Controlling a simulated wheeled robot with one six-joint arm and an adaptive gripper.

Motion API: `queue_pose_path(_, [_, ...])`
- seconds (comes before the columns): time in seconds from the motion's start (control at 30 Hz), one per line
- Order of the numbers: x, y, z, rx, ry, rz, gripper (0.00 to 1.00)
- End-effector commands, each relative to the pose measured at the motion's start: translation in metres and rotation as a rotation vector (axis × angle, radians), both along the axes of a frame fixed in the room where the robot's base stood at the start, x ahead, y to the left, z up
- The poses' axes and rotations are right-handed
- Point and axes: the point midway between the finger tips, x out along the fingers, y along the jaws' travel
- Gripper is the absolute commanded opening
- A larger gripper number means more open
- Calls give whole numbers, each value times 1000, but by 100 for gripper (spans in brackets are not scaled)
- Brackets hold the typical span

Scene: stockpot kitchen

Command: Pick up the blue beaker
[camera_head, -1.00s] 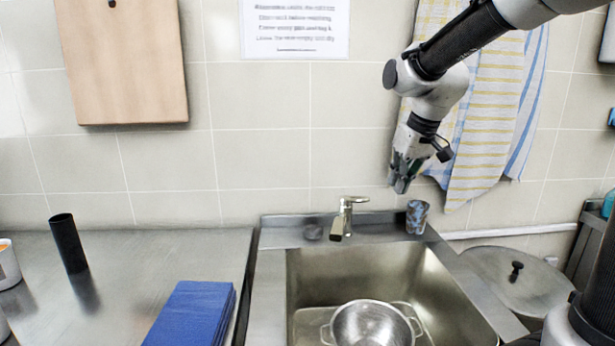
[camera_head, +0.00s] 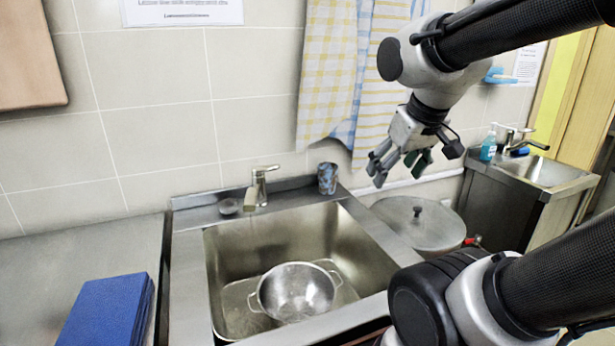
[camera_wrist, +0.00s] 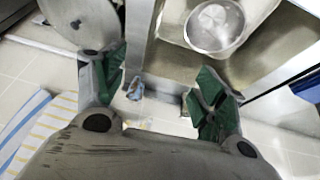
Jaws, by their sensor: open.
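The blue beaker (camera_head: 327,178) has a mottled blue and dark pattern. It stands upright on the back rim of the sink, right of the faucet. In the wrist view the beaker (camera_wrist: 136,88) shows small between the fingers, closer to the left one. My gripper (camera_head: 397,166) is open and empty. In the head view it hangs to the right of the beaker, over the area of the lidded pot, apart from it. In the wrist view my gripper (camera_wrist: 160,88) has its green-padded fingers spread wide.
The sink (camera_head: 214,262) holds a metal colander (camera_head: 296,292). A faucet (camera_head: 260,186) stands left of the beaker. A lidded stockpot (camera_head: 420,222) is right of the sink. Towels (camera_head: 335,75) hang on the wall behind. A blue folded stack (camera_head: 106,312) lies on the left counter.

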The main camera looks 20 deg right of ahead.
Motion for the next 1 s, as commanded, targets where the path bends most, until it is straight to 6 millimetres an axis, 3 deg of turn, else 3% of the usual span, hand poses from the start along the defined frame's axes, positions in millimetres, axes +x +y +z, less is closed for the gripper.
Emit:
queue_pose_path(0.1, [70,-29,0,-80,-102,-2,90])
queue_pose_path(0.3, [193,-70,-13,-183,-321,83,90])
queue_pose_path(0.5, [287,-88,-53,-173,-537,223,90])
queue_pose_path(0.6, [319,-88,-81,-120,-650,295,90])
queue_pose_path(0.7, [338,-85,-111,-36,-767,352,90])
queue_pose_path(0.83, [345,-81,-144,91,-911,393,90])
queue_pose_path(1.0, [338,-79,-165,215,-1042,402,90])
